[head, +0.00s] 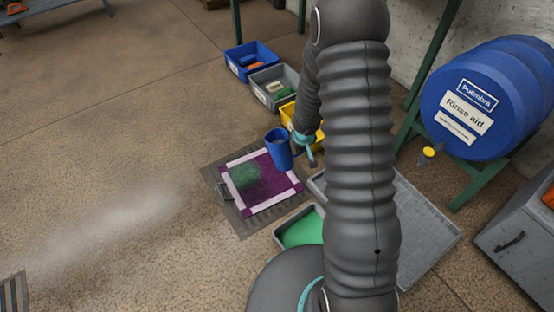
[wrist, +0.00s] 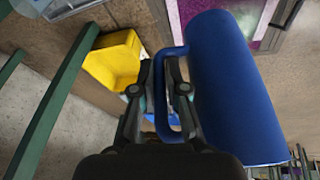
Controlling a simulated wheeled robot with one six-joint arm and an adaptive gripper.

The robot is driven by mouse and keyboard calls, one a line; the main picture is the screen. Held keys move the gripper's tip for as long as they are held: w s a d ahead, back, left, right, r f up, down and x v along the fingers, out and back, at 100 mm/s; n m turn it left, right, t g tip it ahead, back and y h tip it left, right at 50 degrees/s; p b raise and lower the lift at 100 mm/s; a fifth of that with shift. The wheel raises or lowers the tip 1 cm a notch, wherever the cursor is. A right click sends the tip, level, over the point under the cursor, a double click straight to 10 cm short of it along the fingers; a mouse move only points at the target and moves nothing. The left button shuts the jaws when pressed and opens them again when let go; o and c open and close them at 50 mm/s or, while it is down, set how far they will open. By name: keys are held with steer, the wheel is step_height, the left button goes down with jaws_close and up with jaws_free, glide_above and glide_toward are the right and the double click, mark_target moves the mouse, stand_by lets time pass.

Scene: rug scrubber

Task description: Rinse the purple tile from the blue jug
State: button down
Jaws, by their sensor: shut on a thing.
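The blue jug (head: 279,150) is held by my gripper (head: 305,146) above the far right part of the purple tile (head: 262,192). In the wrist view, my gripper (wrist: 162,95) is shut on the handle of the jug (wrist: 232,90). The jug looks close to upright with a slight tilt in the head view. The tile is purple with a pale border and lies on a grey grate. A green smear (head: 244,177) covers its upper left part. The inside of the jug is hidden, and no stream shows. The tile's edge also shows in the wrist view (wrist: 182,12).
A tray of green liquid (head: 301,229) stands just in front of the tile. Blue (head: 249,60), grey (head: 273,86) and yellow (head: 289,113) bins line up behind. A rinse aid barrel (head: 480,95) stands right.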

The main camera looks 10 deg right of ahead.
steer(key=w+a+f+n+y+b, duration=0.2)
steer(key=w+f, duration=0.2)
steer(key=f, duration=0.4)
steer(key=w+a+f+n+y+b, duration=0.2)
steer(key=w+a+f+n, duration=0.1)
steer(key=f, duration=0.4)
steer(key=shift+w+f+b, duration=0.35)
steer(key=shift+w, duration=0.35)
steer(key=shift+a, duration=0.1)
